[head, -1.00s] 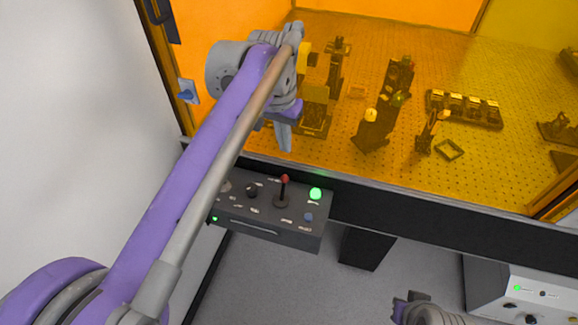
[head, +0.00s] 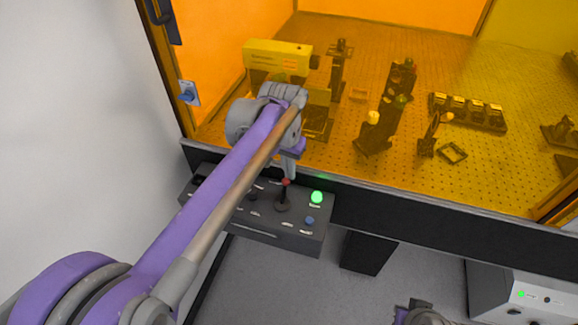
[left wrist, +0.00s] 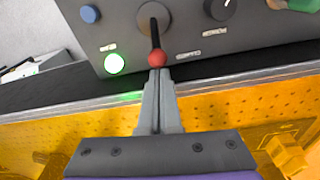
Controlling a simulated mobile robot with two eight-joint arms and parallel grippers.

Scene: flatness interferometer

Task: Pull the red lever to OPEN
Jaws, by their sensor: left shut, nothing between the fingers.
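The red lever (head: 286,183) is a dark stick with a red ball on top, standing on the black control box (head: 265,236) at the front edge of the table. It also shows in the left wrist view (left wrist: 157,57). My left gripper (head: 291,173) is shut and empty, with its fingertips right at the red ball. In the left wrist view the shut fingers (left wrist: 158,80) reach up to the ball; whether they touch it I cannot tell. The small labels are too blurred to read. My right gripper (head: 412,308) shows only partly at the bottom edge.
A lit green button (head: 317,197) and a blue button (head: 309,221) sit right of the lever. A black knob (left wrist: 219,8) is on its other side. Behind, an orange enclosure covers an optical table (head: 340,165) with several mounts. A grey box (head: 520,290) stands at lower right.

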